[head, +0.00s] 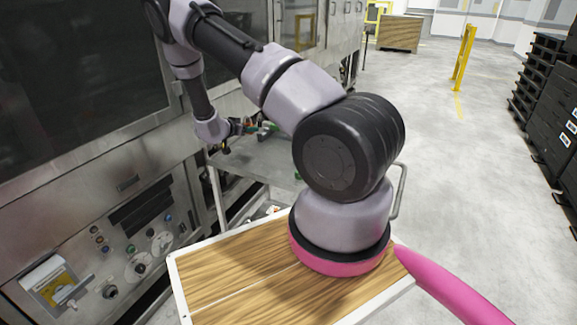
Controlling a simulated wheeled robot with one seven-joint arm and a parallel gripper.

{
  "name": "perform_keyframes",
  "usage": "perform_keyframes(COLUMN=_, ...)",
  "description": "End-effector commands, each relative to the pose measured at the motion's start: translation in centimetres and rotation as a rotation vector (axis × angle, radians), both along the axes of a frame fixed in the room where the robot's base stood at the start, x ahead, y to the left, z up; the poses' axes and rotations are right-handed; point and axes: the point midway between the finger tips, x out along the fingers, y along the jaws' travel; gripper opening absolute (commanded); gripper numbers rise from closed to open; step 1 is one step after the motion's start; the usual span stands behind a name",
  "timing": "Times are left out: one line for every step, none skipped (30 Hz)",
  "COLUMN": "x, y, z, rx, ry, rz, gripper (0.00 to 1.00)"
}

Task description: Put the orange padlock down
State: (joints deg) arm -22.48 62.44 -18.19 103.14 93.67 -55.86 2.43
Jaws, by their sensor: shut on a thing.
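My gripper (226,144) is small and dark in the head view, left of centre, at the far end of my arm. It is over or beside the left part of a grey metal trolley top (258,172), in front of the machine. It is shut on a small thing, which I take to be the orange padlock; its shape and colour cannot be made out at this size. Whether it touches the trolley top I cannot tell. Small green and reddish items (264,127) show just right of the gripper, too small to name.
The steel washer (130,185) with its control panel (125,245) stands close on the left. A yellow post (464,58) and stacked black crates (545,100) stand at right. The floor between is clear.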

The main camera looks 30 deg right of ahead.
Motion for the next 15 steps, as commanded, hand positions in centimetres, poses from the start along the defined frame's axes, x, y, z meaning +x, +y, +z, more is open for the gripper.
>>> perform_keyframes(x=0.0, y=0.0, z=-0.7, rx=0.000, ry=0.002, rz=-0.006, gripper=0.00)
perform_keyframes(x=0.0, y=0.0, z=-1.2, rx=-0.001, ry=0.003, rz=-0.008, gripper=0.00)
perform_keyframes(x=-0.1, y=0.0, z=-2.0, rx=-0.002, ry=0.005, rz=-0.010, gripper=0.00)
perform_keyframes(x=-0.1, y=0.0, z=-2.6, rx=-0.001, ry=0.005, rz=-0.010, gripper=0.00)
perform_keyframes(x=0.0, y=0.0, z=-3.2, rx=-0.001, ry=0.005, rz=-0.010, gripper=0.00)
perform_keyframes(x=-0.1, y=-0.1, z=-4.0, rx=-0.001, ry=0.005, rz=-0.010, gripper=0.00)
perform_keyframes(x=-0.1, y=-0.1, z=-4.5, rx=-0.001, ry=0.005, rz=-0.010, gripper=0.00)
perform_keyframes(x=-0.1, y=-0.1, z=-4.9, rx=0.000, ry=0.004, rz=-0.009, gripper=0.00)
perform_keyframes(x=0.0, y=0.0, z=-5.4, rx=-0.001, ry=0.003, rz=-0.010, gripper=0.00)
perform_keyframes(x=0.0, y=0.0, z=-5.7, rx=-0.001, ry=0.003, rz=-0.009, gripper=0.00)
perform_keyframes(x=0.0, y=0.0, z=-5.9, rx=-0.001, ry=0.001, rz=-0.009, gripper=0.00)
perform_keyframes(x=0.0, y=0.0, z=-6.1, rx=-0.001, ry=0.001, rz=-0.009, gripper=0.00)
perform_keyframes(x=0.0, y=0.0, z=-6.3, rx=-0.001, ry=0.002, rz=-0.009, gripper=0.00)
perform_keyframes(x=0.0, y=0.0, z=-6.5, rx=-0.001, ry=0.003, rz=-0.009, gripper=0.00)
perform_keyframes(x=0.0, y=0.0, z=-6.9, rx=-0.001, ry=0.003, rz=-0.008, gripper=0.00)
